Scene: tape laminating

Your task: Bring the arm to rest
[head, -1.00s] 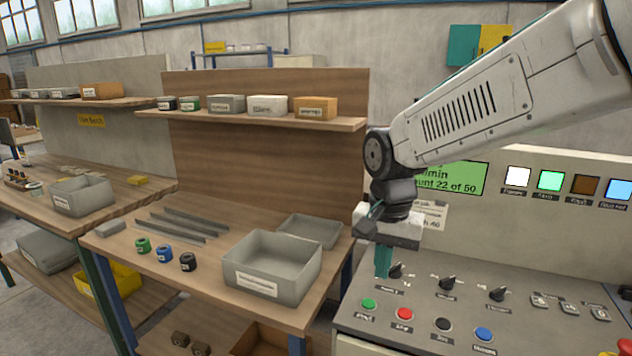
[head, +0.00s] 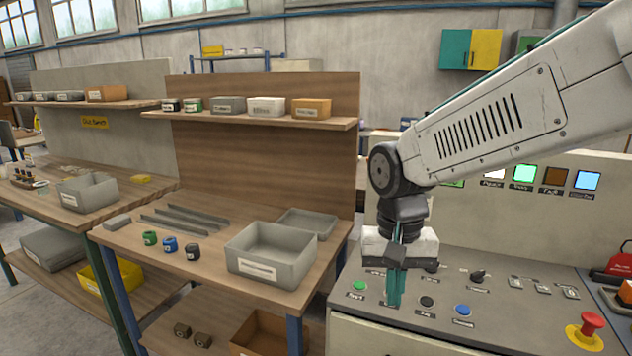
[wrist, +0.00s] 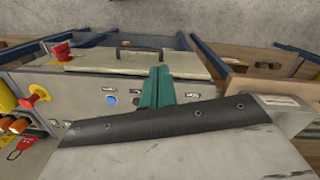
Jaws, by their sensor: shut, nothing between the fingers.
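My gripper (head: 396,290) hangs from the white arm, pointing down over the control panel (head: 530,262) in the head view. Its teal fingers are together with nothing between them. The fingertips appear in front of the panel's front row of buttons, between the green button (head: 359,286) and the black button (head: 427,301); I cannot tell if they touch the panel. In the wrist view the gripper (wrist: 158,85) is seen from above, with the blue button (wrist: 111,99) to its left.
A red emergency stop on a yellow base (head: 586,330) stands at the panel's right front. Left of the panel is a wooden bench (head: 215,262) with a grey bin (head: 270,255), several tape rolls and metal strips. The bench's near edge is clear.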

